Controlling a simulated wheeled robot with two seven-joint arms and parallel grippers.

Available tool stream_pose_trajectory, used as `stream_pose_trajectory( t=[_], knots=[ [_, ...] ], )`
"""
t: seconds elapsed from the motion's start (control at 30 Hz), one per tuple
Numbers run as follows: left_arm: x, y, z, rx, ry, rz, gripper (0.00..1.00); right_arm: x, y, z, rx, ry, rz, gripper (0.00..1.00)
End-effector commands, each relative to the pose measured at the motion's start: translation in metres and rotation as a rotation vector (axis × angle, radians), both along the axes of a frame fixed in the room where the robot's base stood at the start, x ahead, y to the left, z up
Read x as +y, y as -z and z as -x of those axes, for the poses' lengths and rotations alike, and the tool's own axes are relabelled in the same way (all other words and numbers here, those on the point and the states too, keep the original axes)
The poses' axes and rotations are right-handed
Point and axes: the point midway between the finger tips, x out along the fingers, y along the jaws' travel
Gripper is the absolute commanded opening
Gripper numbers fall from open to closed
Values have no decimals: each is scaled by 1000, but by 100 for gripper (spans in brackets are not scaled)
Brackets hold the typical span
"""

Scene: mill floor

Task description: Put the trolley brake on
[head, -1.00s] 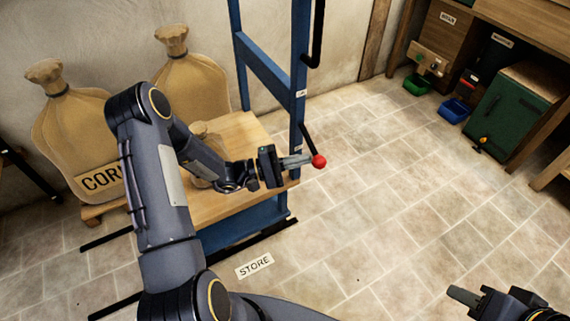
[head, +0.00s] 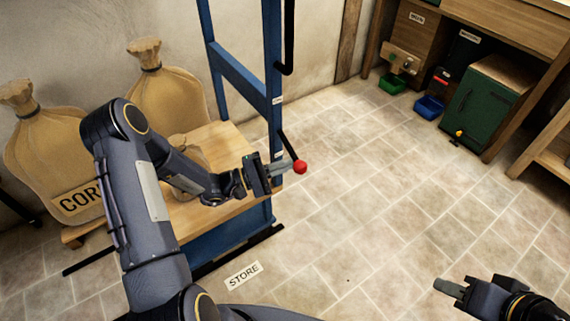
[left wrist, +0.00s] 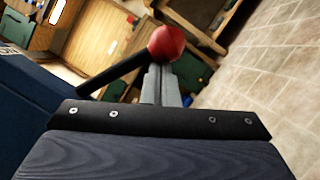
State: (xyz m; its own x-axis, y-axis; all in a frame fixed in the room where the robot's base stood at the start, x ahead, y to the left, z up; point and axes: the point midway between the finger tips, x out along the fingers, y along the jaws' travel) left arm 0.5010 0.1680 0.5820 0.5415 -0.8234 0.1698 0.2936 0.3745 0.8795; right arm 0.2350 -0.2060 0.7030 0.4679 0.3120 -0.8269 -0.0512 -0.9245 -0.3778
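The trolley is a blue frame (head: 236,75) with a wooden deck (head: 222,142). A black brake lever (head: 288,143) on its near right post slants down to a red knob (head: 300,167). My left gripper (head: 284,168) has its fingers together, with the tips at the knob. The left wrist view shows the red knob (left wrist: 167,43) just beyond the fingertips (left wrist: 158,78) and the lever (left wrist: 115,74) running off to the lower left. I cannot tell whether the fingers touch it. My right gripper (head: 449,287) is low at the right, away from the trolley; its finger gap is not clear.
Sacks (head: 165,95) stand on and behind the deck by the wall. A STORE label (head: 243,275) lies on the floor. A green cabinet (head: 485,105), a blue bin (head: 429,107) and a green bin (head: 391,83) are at the back right. The tiled floor between is clear.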

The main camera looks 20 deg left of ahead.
Motion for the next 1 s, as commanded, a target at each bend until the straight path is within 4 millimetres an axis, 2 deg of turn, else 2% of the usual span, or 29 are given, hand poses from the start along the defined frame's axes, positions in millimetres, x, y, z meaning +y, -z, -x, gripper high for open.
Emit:
stream_pose_trajectory(
  t=[0.47,1.0],
  knots=[
    [-11,-15,8,93,9,133,0,0,-12,0,0,0,0,35],
    [-25,-60,19,397,7,521,0,0,-65,0,0,0,0,35]
  ],
)
